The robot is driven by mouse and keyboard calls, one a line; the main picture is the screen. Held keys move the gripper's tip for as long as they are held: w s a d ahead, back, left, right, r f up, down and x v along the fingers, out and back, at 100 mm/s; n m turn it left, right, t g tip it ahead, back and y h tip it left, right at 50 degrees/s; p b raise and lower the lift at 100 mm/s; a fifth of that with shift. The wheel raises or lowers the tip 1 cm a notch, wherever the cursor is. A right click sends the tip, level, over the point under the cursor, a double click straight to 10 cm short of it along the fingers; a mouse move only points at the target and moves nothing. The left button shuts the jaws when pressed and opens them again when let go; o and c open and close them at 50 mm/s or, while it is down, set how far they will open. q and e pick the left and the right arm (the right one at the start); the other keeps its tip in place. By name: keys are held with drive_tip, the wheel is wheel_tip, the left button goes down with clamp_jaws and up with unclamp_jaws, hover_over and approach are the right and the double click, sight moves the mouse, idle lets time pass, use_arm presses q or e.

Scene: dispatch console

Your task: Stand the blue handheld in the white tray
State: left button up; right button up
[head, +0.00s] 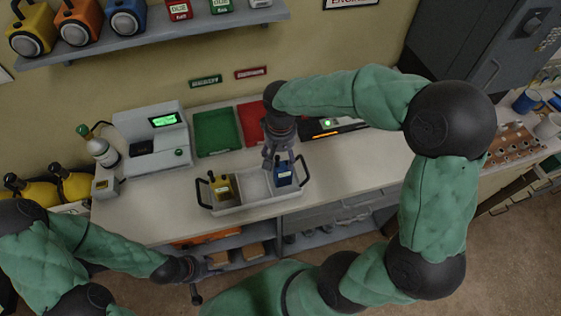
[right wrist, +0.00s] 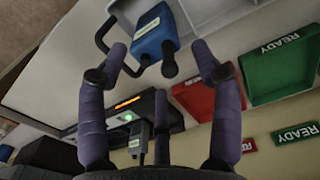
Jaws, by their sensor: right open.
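The white tray (head: 240,207) stands near the front of the counter, with black handles at both ends and several compartments. The blue handheld (head: 284,175) is upright in its right compartment; a yellow handheld (head: 221,187) is in its left one. My right gripper (head: 279,158) is open just above the blue handheld. In the right wrist view, the blue handheld (right wrist: 155,32) shows beyond the spread fingertips (right wrist: 160,52), with no finger closed on it. My left gripper (head: 196,294) is low at the left, below the counter front; its fingers are too small to read.
A green tray (head: 217,132) and a red tray (head: 252,122) lie behind the white tray. A black unit (head: 345,128) with orange and green lights is at their right. A grey machine (head: 155,138) stands at the left. The counter right of the white tray is clear.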

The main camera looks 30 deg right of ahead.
sight(280, 166)
drive_tip(key=shift+r, duration=2.4)
